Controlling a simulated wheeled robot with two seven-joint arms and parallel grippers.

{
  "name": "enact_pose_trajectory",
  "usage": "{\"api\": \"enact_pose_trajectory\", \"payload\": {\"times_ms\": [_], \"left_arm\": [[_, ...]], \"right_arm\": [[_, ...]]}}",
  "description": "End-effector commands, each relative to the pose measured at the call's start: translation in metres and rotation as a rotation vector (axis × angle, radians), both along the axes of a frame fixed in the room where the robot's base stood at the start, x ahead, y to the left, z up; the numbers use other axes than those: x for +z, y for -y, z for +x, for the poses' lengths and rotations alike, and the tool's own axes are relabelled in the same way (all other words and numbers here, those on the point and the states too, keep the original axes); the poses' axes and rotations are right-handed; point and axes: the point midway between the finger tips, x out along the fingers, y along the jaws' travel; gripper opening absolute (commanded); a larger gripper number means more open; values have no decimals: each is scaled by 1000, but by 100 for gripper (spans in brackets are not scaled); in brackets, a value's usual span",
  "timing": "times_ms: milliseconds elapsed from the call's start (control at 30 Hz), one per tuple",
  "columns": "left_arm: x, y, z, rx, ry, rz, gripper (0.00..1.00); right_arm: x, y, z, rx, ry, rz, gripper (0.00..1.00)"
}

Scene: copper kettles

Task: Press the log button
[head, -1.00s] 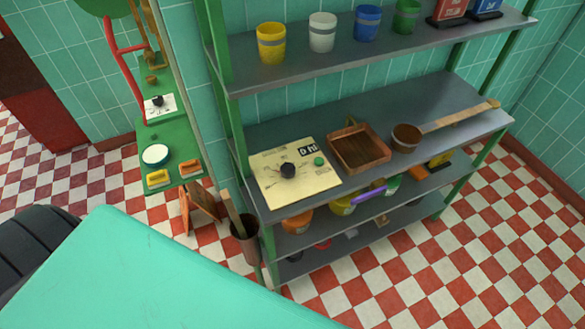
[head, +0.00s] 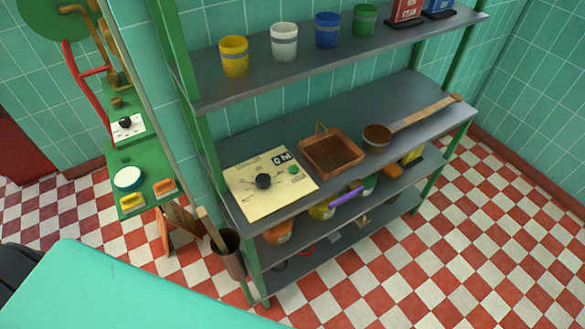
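A cream panel (head: 262,204) lies on the middle shelf of a grey shelving unit, at its left end. It carries a black knob (head: 263,181), a small green button (head: 293,169) and a dark display (head: 282,158) with white characters. The panel's print is too small to read, so I cannot tell for sure which part is the log button. Neither of my grippers shows in the head view.
The middle shelf (head: 355,110) also holds a brown tray (head: 331,153) and a long-handled copper pan (head: 377,137). Coloured cups, including a yellow one (head: 234,57), stand above. A green stand (head: 140,182) is at left. The checkered floor (head: 440,255) at right is clear.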

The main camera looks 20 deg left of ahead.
Motion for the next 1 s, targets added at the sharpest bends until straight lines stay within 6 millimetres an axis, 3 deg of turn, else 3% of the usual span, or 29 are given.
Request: {"api": "enact_pose_trajectory", "payload": {"times_ms": [300,633,1000], "left_arm": [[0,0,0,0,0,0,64],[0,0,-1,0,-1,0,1],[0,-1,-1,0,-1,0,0]], "right_arm": [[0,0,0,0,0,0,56],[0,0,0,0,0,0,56],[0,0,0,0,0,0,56]]}}
